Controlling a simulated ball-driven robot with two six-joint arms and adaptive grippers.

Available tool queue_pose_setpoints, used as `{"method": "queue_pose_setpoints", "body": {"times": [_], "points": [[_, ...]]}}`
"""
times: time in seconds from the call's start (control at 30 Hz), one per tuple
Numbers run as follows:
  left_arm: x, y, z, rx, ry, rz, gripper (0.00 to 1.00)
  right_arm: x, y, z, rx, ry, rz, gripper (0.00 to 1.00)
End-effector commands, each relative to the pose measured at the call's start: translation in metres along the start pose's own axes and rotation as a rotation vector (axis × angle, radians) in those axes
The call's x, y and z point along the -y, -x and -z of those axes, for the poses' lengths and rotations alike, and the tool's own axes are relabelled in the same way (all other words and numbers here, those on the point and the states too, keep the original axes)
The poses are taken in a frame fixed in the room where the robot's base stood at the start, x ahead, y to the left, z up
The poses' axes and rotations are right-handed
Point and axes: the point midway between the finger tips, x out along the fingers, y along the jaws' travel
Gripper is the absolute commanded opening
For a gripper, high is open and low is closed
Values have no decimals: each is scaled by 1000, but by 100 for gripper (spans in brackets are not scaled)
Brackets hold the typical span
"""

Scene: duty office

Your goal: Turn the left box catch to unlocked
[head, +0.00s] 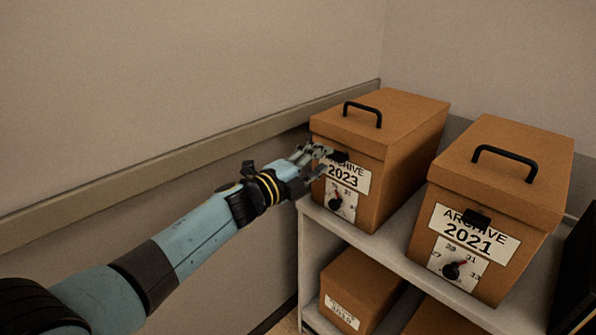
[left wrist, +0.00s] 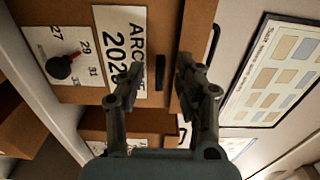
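The left box (head: 390,175), orange-brown and labelled ARCHIVE 2023, stands on the shelf top. Its small black catch (head: 340,157) sits just under the lid edge, above the label. A dial (head: 337,203) with a black and red knob is below the label. My left gripper (head: 316,160) is at the upper front of this box, partly covering the label. In the left wrist view the gripper (left wrist: 156,86) is open, and the catch (left wrist: 160,72) shows between its fingertips. I cannot tell whether the fingers touch it. My right gripper is not in view.
A second box (head: 540,195), labelled ARCHIVE 2021, stands to the right with its own catch (head: 477,217) and dial. A smaller box (head: 362,285) is on the lower shelf. A wall with a rail (head: 200,155) runs along the left. A chart (left wrist: 275,70) hangs on a wall.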

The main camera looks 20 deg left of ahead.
Motion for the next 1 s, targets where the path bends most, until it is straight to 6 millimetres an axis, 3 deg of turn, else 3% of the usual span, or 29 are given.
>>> {"method": "queue_pose_setpoints", "body": {"times": [0.2, 0.4, 1.0], "points": [[-2, 52, 0, 0, -3, -4, 35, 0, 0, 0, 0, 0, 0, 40], [-1, 80, 0, 0, -1, -3, 35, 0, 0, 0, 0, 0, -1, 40], [-1, 87, 0, 1, 0, -2, 35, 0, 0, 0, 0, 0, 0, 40]]}}
